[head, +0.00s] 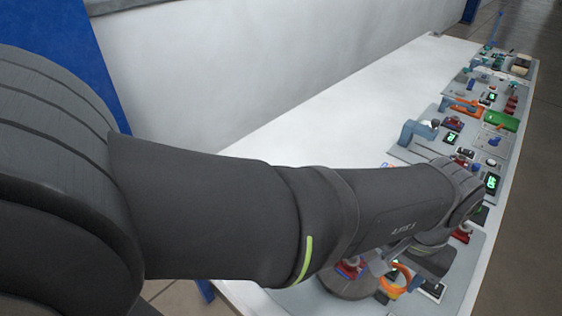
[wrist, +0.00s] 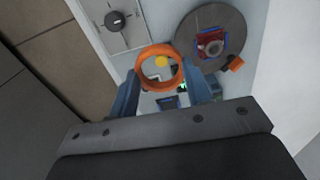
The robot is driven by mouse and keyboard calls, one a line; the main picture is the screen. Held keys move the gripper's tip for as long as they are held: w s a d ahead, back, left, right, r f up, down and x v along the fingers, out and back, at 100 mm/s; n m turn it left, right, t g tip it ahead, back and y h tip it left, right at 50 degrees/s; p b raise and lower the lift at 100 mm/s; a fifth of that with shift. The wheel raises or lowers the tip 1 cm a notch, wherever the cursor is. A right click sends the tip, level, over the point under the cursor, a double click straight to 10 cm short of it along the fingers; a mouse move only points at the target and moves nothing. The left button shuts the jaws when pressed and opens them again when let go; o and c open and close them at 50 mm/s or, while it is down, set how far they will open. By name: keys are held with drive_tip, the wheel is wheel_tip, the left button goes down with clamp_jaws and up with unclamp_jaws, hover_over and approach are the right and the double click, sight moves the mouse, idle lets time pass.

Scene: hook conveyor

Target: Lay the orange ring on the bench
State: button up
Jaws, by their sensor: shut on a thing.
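The orange ring (wrist: 159,48) is held between the blue fingers of my gripper (wrist: 161,86) in the wrist view. The gripper is shut on it, and the ring's opening faces the camera. Through the opening I see a yellow round spot and part of a grey panel below. The ring also shows in the head view (head: 407,273), beneath my arm, partly hidden. The white bench (head: 325,115) runs away from me in the head view. I cannot tell exactly how high the ring is above it.
A round grey disc (wrist: 186,40) carries a red and blue part (wrist: 211,44); a small orange block (wrist: 236,64) sits at its edge. A panel with a black knob (wrist: 115,20) is beside it. Panels with several devices line the bench's right side; its left strip is bare.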

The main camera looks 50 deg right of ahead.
drive_tip(key=w+d+f+n, duration=0.1)
drive_tip(key=w+d+n, duration=0.1)
drive_tip(key=w+d, duration=0.6)
drive_tip(key=w+d+f+n, duration=0.1)
drive_tip(key=w+d, duration=0.2)
drive_tip(key=d, duration=1)
drive_tip(key=w+d+f+n, duration=0.25)
drive_tip(key=w+d, duration=0.55)
drive_tip(key=w, duration=0.4)
drive_tip(key=w+d+f+n, duration=0.1)
drive_tip(key=w+d+f, duration=0.15)
drive_tip(key=w, duration=0.35)
drive_tip(key=w+d+f+n, duration=0.1)
drive_tip(key=w+d+f, duration=0.1)
drive_tip(key=w+f, duration=0.3)
drive_tip(key=shift+m, duration=0.25)
drive_tip(key=shift+w+a+f, duration=0.1)
drive_tip(key=shift+w+f, duration=0.05)
drive_tip(key=shift+f, duration=1.1)
drive_tip(key=shift+w+a+f, duration=0.1)
drive_tip(key=shift+w+f, duration=0.1)
drive_tip(key=shift+f, duration=1)
drive_tip(key=shift+w+f, duration=0.15)
drive_tip(key=shift+f, duration=1.1)
drive_tip(key=shift+f, duration=0.65)
drive_tip(key=o, duration=1)
drive_tip(key=shift+o, duration=0.6)
